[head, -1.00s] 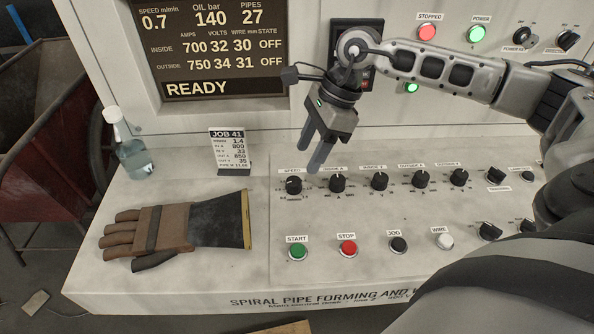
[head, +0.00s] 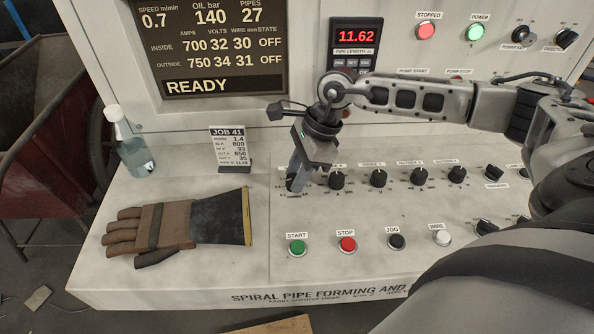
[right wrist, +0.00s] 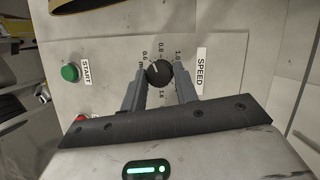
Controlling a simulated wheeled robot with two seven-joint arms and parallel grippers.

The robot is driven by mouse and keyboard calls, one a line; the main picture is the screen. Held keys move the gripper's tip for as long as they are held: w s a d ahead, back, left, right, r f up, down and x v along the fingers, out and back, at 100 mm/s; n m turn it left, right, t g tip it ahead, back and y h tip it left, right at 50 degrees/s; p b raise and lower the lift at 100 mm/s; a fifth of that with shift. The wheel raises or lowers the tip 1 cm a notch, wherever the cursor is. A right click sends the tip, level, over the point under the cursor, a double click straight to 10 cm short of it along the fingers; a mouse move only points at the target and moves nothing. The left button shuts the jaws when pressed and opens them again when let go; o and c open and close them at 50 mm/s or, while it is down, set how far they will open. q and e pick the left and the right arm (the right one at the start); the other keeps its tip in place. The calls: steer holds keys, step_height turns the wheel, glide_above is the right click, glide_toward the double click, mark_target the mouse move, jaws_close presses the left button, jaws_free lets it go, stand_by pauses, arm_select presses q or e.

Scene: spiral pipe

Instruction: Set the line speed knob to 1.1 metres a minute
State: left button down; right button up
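The black line speed knob (right wrist: 158,72) shows in the right wrist view beside its SPEED label, with scale numbers around it. Its pointer setting is too small to read surely. In the head view the knob (head: 291,184) is partly hidden by my right gripper (head: 297,180). The two fingers of the right gripper (right wrist: 160,80) stand on either side of the knob, open, with a small gap apparent at each side. The display (head: 210,45) reads speed 0.7 m/min and READY. My left gripper is not in view.
More black knobs (head: 337,180) run to the right along the sloped panel. START (head: 297,248), STOP (head: 347,244), JOG and WIRE buttons lie in front. A job card (head: 231,150), a glove (head: 180,228) and a bottle (head: 130,145) stand or lie to the left.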

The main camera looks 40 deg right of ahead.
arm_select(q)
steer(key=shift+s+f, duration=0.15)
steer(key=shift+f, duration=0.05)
arm_select(e)
steer(key=shift+m, duration=0.3)
